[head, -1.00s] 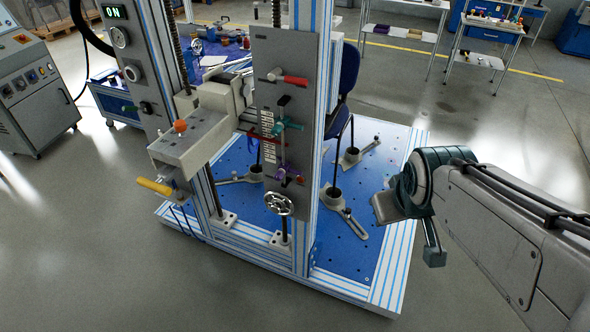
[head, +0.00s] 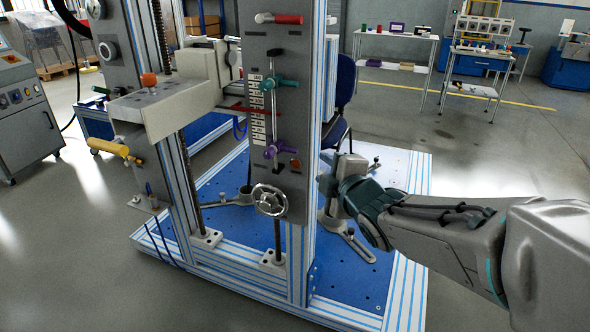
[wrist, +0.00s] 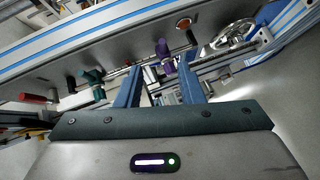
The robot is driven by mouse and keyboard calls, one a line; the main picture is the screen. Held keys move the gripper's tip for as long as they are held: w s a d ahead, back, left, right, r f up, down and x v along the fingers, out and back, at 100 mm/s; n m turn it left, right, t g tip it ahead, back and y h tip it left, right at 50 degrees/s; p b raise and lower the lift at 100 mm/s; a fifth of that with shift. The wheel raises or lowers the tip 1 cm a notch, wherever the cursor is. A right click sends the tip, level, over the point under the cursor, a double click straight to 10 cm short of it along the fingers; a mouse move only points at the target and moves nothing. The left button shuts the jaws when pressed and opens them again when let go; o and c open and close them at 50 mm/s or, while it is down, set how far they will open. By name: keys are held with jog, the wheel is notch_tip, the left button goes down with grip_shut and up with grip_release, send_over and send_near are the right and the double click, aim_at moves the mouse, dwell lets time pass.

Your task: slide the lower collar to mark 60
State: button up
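The lower collar (head: 275,150) is purple and sits low on a thin vertical rod on the grey panel (head: 270,105), beside a white scale plate (head: 257,112) whose numbers are too small to read. The upper collar (head: 279,83) is teal and sits near the top of the scale. My gripper (head: 325,186) is to the right of the panel in the head view, apart from the collar. In the wrist view my gripper (wrist: 160,66) is open, with the purple collar (wrist: 163,49) ahead of the space between its fingers. The teal collar (wrist: 92,77) lies to the left.
A red-handled lever (head: 285,19) is above the scale, and a handwheel (head: 269,199) is below the purple collar. A striped upright post (head: 308,150) stands between panel and gripper.

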aim_at(293, 151)
jog(key=shift+n+y, duration=0.6)
jog(key=shift+n, duration=0.2)
jog(key=b+x, duration=0.1)
jog(key=x, duration=0.4)
jog(key=b+x, duration=0.1)
jog(key=x, duration=0.3)
jog(key=a+b+x, duration=0.1)
jog(key=x, duration=0.4)
jog(key=shift+a+f, duration=0.1)
jog(key=shift+f, duration=0.3)
jog(key=shift+r, duration=0.1)
grip_shut()
